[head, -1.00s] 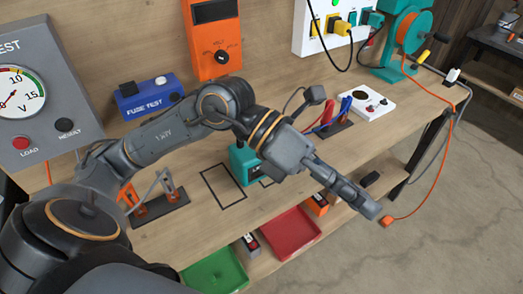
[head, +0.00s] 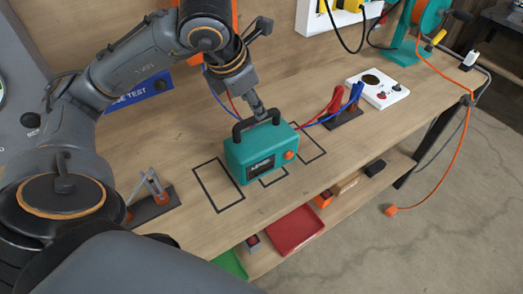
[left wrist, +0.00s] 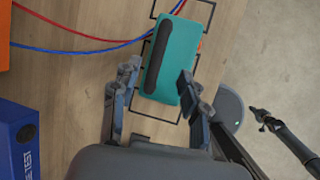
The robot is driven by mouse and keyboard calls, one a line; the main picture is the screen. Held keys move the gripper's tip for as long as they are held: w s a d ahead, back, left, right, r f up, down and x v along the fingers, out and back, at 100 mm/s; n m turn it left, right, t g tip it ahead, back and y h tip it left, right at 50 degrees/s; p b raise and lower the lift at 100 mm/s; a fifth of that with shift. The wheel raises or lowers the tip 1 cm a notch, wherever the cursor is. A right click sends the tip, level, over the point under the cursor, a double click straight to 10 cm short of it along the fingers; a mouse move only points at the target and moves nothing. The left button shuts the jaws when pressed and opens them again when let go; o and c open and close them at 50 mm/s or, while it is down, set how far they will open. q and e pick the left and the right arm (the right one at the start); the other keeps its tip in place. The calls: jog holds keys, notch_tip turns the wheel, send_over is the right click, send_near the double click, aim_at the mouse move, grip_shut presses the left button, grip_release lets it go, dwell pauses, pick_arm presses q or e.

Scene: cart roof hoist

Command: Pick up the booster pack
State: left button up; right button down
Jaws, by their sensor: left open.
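The booster pack (head: 242,150) is a teal box with a black top handle and an orange knob. It stands upright on the workbench (head: 300,185), between black outlined rectangles. My left gripper (head: 262,112) is above it, close to the handle. In the left wrist view, the open fingers of my left gripper (left wrist: 158,74) straddle the near part of the booster pack (left wrist: 188,45) and its dark handle. I cannot tell whether they touch it. A dark arm end at the right of that view appears to be my right gripper (left wrist: 262,120); its jaws are too small to read.
Red and blue clamps (head: 343,105) stand right of the pack, their cables running behind it. A white panel (head: 378,88) lies farther right. A blue fuse tester (head: 140,92) is at the back left. A red tray (head: 294,232) is on the lower shelf.

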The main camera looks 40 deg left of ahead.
aim_at(258, 122)
pick_arm(q)
jog(key=x, duration=0.3)
jog(key=shift+w+a+f+b, duration=0.1)
jog(key=shift+b, duration=0.3)
jog(key=shift+w+f, duration=0.15)
jog(key=shift+f+b, duration=0.45)
jog(key=shift+f, duration=0.05)
jog(key=b+x, duration=0.1)
jog(key=x, duration=0.1)
jog(key=b+x, duration=0.1)
jog(key=shift+a+f, duration=0.25)
jog(key=shift+f, duration=0.2)
jog(key=shift+w+f, duration=0.1)
jog(key=shift+f, duration=0.1)
jog(key=shift+r, duration=0.1)
pick_arm(e)
jog(key=f, duration=0.3)
jog(key=w+a+f, duration=0.1)
jog(key=shift+f, duration=0.35)
pick_arm(q)
grip_shut()
jog(key=shift+r, duration=0.1)
pick_arm(e)
jog(key=shift+s+d, duration=0.2)
jog(key=shift+d, duration=0.2)
